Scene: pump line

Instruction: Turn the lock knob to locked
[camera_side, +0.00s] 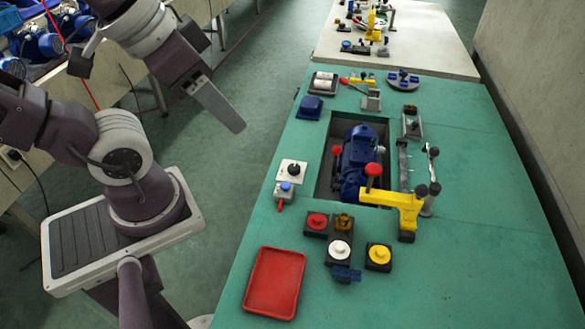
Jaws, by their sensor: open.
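A black knob (294,169) stands on a white square plate at the left edge of the green bench. It looks like the lock knob, but I see no label and cannot read its setting. My gripper (237,126) hangs in the air to the upper left of the knob, clear of the bench and touching nothing. Its fingers overlap in this side view, so the gap between them is hidden. It appears empty.
A grey box with a blue button (286,187) sits just below the knob. A blue pump (356,165) lies in a recess to the right, beside a yellow clamp (395,200) with a red knob. Red, white and yellow buttons (378,255) and a red tray (274,283) are nearer.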

